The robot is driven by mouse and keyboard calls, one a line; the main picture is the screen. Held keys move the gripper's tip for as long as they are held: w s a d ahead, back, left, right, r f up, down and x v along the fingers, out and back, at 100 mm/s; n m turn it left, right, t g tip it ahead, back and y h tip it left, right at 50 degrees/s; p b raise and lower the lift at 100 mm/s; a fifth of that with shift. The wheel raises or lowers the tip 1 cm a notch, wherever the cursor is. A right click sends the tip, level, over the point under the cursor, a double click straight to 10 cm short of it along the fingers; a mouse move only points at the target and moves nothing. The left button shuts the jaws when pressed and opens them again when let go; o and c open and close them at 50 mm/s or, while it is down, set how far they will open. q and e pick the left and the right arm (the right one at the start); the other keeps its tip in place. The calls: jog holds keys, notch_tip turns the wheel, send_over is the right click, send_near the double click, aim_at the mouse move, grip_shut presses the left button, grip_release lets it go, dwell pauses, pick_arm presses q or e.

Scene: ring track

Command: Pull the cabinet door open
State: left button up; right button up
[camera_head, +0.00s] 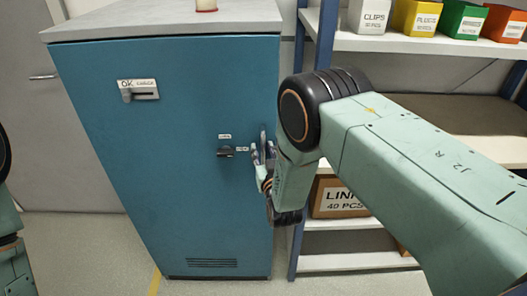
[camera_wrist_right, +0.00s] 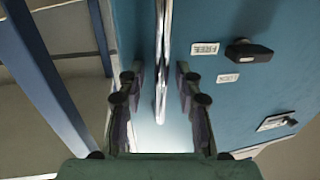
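The blue cabinet door (camera_head: 180,190) looks shut, flush with its frame. A vertical silver bar handle (camera_wrist_right: 160,60) stands near the door's edge; it also shows partly in the head view (camera_head: 263,140). My right gripper (camera_head: 262,163) is at the handle. In the right wrist view the gripper (camera_wrist_right: 160,85) is open, with one finger on each side of the bar and visible gaps between. A black turn latch (camera_head: 228,152) sits left of the handle between small labels; it shows in the wrist view too (camera_wrist_right: 248,50). My left gripper is out of view.
A shelf rack with a blue post (camera_head: 322,50) stands close to the right of the cabinet, holding labelled bins (camera_head: 415,17) and a cardboard box (camera_head: 335,197). A recessed plate with a knob (camera_head: 138,92) is at the door's upper left. Floor in front is clear.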

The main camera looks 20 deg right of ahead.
grip_shut()
dwell(0.8)
